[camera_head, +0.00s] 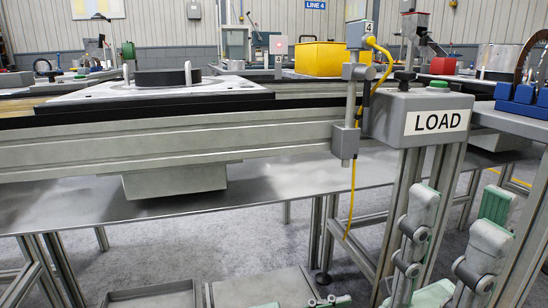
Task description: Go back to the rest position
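My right gripper (458,212) is at the lower right, with its two grey-green fingers pointing up and set apart. I see no object between them. It shows in front of the LOAD station's metal legs, below the grey LOAD box (420,118). My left gripper is not clearly in view. A small greenish part (328,301) cut off at the bottom edge cannot be identified.
A conveyor rail (180,140) crosses the view, and a white pallet (150,92) with a black disc (160,77) is on it. A yellow bin (318,58) stands behind. A blue rack (524,100) is at the right. Grey trays (265,285) lie low down.

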